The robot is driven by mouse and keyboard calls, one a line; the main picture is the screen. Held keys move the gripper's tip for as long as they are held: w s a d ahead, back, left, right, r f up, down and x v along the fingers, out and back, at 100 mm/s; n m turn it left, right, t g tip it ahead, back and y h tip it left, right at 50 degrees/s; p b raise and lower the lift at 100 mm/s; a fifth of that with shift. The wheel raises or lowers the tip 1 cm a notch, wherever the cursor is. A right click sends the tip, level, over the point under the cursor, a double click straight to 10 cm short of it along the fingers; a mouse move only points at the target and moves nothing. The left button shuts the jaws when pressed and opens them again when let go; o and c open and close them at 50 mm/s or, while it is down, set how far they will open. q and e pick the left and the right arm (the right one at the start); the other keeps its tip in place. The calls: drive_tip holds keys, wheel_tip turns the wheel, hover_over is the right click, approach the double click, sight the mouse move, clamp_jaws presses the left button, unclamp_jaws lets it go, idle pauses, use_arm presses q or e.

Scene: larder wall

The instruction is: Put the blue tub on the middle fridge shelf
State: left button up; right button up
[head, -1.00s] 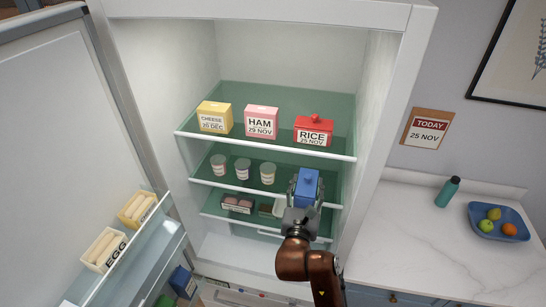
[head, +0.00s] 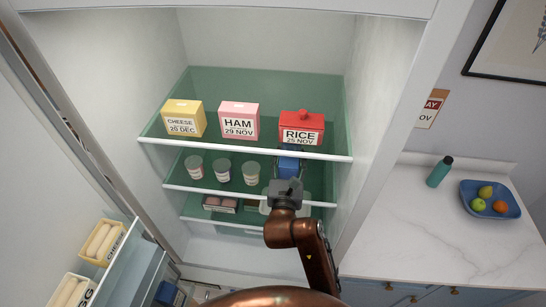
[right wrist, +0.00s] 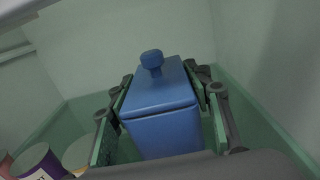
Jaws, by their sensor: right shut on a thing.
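The blue tub (head: 289,165) is a box with a knobbed lid. It is inside the fridge, at the right part of the middle shelf (head: 180,188), below the red rice tub. My right gripper (head: 287,182) is shut on it. In the right wrist view the blue tub (right wrist: 162,105) stands upright between the two green-padded fingers (right wrist: 160,112). I cannot tell whether its base touches the shelf. My left gripper is not in view.
The top shelf holds the cheese box (head: 184,119), the ham box (head: 239,121) and the red rice tub (head: 302,128). Several small cups (head: 222,171) stand left on the middle shelf. The open fridge door (head: 50,190) is at left, the counter (head: 430,230) at right.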

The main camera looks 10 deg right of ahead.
drive_tip(key=f, duration=0.3)
drive_tip(key=shift+s+a+f, duration=0.1)
drive_tip(key=shift+a+f, duration=0.15)
drive_tip(key=shift+a, duration=0.05)
wheel_tip(320, 180, down, 3)
drive_tip(key=shift+f, duration=0.45)
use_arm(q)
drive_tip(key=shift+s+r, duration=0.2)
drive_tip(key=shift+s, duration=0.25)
use_arm(e)
drive_tip(key=shift+f, duration=0.1)
drive_tip(key=o, duration=1.2)
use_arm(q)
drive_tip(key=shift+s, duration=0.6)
use_arm(e)
drive_tip(key=o, duration=0.4)
drive_tip(key=shift+s, duration=0.1)
